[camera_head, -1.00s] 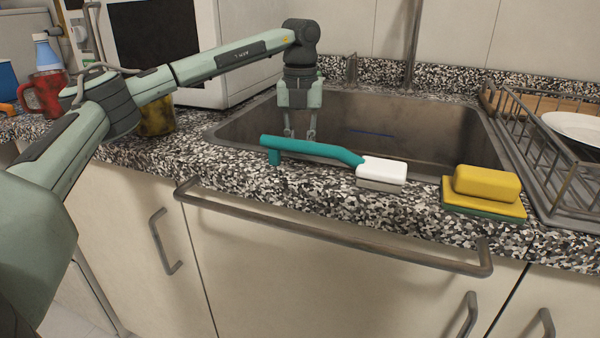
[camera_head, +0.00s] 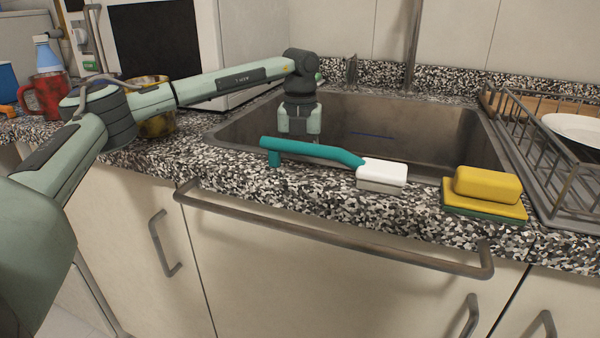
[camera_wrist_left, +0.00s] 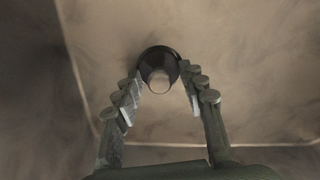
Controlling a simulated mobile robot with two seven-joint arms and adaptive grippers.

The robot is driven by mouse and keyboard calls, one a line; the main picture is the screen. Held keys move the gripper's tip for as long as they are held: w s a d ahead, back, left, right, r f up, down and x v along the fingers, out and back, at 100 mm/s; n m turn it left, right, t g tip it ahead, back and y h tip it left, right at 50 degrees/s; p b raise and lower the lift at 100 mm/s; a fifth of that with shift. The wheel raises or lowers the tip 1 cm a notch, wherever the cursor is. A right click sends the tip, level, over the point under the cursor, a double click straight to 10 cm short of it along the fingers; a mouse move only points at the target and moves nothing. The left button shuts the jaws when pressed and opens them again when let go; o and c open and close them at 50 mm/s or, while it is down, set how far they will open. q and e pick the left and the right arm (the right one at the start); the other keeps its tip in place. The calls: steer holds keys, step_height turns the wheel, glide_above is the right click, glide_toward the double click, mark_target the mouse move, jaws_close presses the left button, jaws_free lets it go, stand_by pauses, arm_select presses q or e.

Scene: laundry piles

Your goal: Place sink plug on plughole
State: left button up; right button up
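My left gripper (camera_head: 299,125) reaches down into the left part of the metal sink (camera_head: 420,130). In the head view its fingers are hidden behind the sink's front edge and the teal brush. The left wrist view shows its two fingers (camera_wrist_left: 161,79) apart. A round dark piece with a paler knob-like middle, which looks like the sink plug (camera_wrist_left: 159,57), lies at the sink floor between and just beyond the fingertips. I cannot tell whether the fingers touch it. No separate plughole can be made out. My right gripper is not in view.
A teal brush (camera_head: 310,152) with a white head lies on the counter's front strip. A yellow sponge (camera_head: 487,184) sits to its right. A wire dish rack (camera_head: 560,165) stands right of the sink. A red mug (camera_head: 45,95) is at the left.

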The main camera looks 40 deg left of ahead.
arm_select(q)
steer(key=shift+r, duration=0.1)
step_height(320, 180, up, 12)
steer(key=shift+p, duration=0.4)
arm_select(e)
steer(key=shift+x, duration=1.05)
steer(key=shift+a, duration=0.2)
